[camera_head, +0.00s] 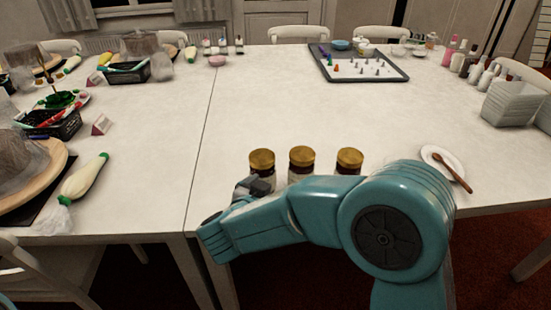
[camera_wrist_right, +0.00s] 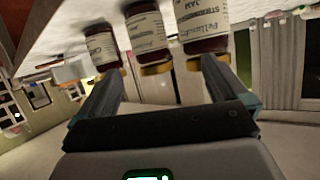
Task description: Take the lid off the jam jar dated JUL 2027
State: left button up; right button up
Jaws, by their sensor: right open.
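Three dark jam jars with gold lids stand in a row near the table's front edge: left jar lid (camera_head: 262,159), middle jar lid (camera_head: 302,155), right jar lid (camera_head: 350,157). My right gripper (camera_head: 250,187) is low in front of the left jar; my arm hides the jars' lower parts. The right wrist view is upside down and shows the jars' white labels, including the middle jar in that picture (camera_wrist_right: 148,28). My open fingers (camera_wrist_right: 163,68) frame that jar's lid, with no visible grip. The dates are too small to read. My left gripper is out of view.
A white saucer with a wooden spoon (camera_head: 452,172) lies right of the jars. A grey tray with small pieces (camera_head: 343,78) is farther back. Cake stands and piping bags (camera_head: 84,178) crowd the left table. The table behind the jars is clear.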

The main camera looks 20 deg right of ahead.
aim_at(263, 175)
jog(key=a+n+y+p, duration=0.1)
jog(key=a+n+p, duration=0.25)
jog(key=a, duration=0.45)
jog(key=shift+m+t, duration=0.45)
jog(key=shift+t, duration=0.05)
jog(key=b+x, duration=0.1)
jog(key=x, duration=0.9)
jog(key=shift+s+d+f, duration=0.1)
jog(key=shift+s+d, duration=0.05)
jog(key=shift+s, duration=0.05)
jog(key=x, duration=0.6)
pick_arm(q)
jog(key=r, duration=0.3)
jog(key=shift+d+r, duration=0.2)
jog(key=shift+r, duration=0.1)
pick_arm(e)
jog(key=c, duration=1.5)
